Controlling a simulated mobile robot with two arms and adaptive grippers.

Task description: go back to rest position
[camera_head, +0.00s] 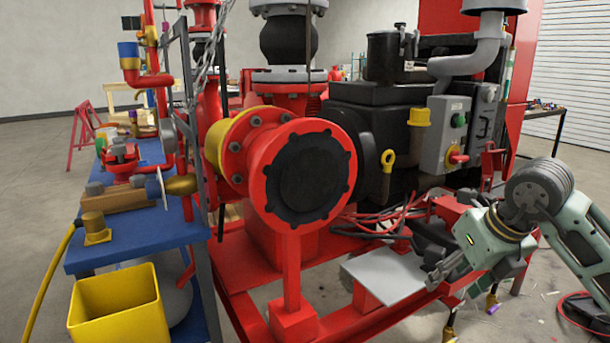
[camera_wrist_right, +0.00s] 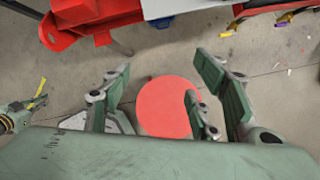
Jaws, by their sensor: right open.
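My right arm enters from the right in the head view. Its gripper (camera_head: 447,268) is in front of the skid's right side, near a light grey plate (camera_head: 385,274). In the right wrist view the gripper's fingers (camera_wrist_right: 168,98) are spread open with nothing between them. Beyond them are the concrete floor and a flat red disc (camera_wrist_right: 170,106), partly hidden by a finger.
The red pump skid (camera_head: 290,320) with its big flanged pipe (camera_head: 305,178) fills the middle. A control box (camera_head: 447,135) stands above the gripper. A blue bench (camera_head: 140,232) with a yellow bin (camera_head: 118,305) is at the left. Open floor (camera_head: 535,315) lies at the lower right.

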